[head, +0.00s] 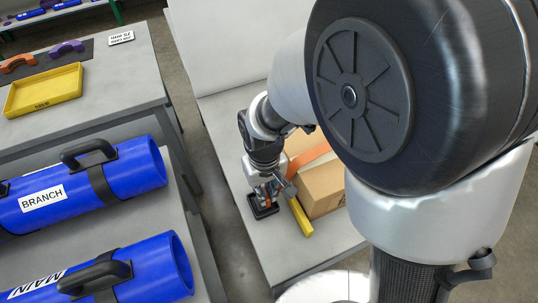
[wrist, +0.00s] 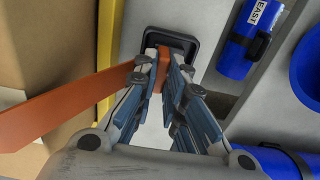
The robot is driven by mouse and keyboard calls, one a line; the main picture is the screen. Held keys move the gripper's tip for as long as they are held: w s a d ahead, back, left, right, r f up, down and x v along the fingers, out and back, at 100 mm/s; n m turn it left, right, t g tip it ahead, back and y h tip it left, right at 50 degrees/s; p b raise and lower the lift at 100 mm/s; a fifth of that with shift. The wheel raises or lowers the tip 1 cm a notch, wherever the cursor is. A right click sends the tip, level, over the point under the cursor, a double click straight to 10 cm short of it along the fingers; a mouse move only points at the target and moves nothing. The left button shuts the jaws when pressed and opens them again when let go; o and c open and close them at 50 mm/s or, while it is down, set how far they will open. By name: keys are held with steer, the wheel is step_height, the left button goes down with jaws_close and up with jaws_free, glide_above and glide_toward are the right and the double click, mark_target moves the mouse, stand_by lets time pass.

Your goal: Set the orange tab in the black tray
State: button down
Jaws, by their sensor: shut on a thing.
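The orange tab (wrist: 75,102) is a long flat strip. In the wrist view it runs from the left edge to between my gripper's fingers, and its held end lies over the black tray. It also shows in the head view (head: 308,157), in front of the cardboard box. The small black tray (wrist: 202,42) stands on the grey bench beyond my fingertips; it shows in the head view (head: 262,211) under my gripper (head: 264,200). My gripper, also in the wrist view (wrist: 168,62), is shut on the tab. I cannot tell whether the tab touches the tray floor.
A cardboard box (head: 322,190) and a yellow bar (head: 300,217) stand close right of the tray in the head view. Blue pipes (head: 130,175) with black handles lie on the left bench. A yellow tray (head: 45,90) is farther back. Bare bench lies in front of the black tray.

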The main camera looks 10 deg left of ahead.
steer(key=shift+f, duration=0.1)
steer(key=c, duration=1.7)
jaws_free()
steer(key=shift+o, duration=0.2)
step_height(320, 180, up, 12)
steer(key=p, duration=0.5)
steer(key=s+d+r+m+t, duration=0.2)
steer(key=s+d+r, duration=0.3)
steer(key=d, duration=0.5)
steer(key=s+d+r+m+t, duration=0.2)
steer(key=s+d+r+m, duration=0.2)
steer(key=d+r, duration=0.4)
steer(key=shift+s+d+t+b, duration=0.3)
steer(key=shift+s+d, duration=0.05)
steer(key=shift+d, duration=0.55)
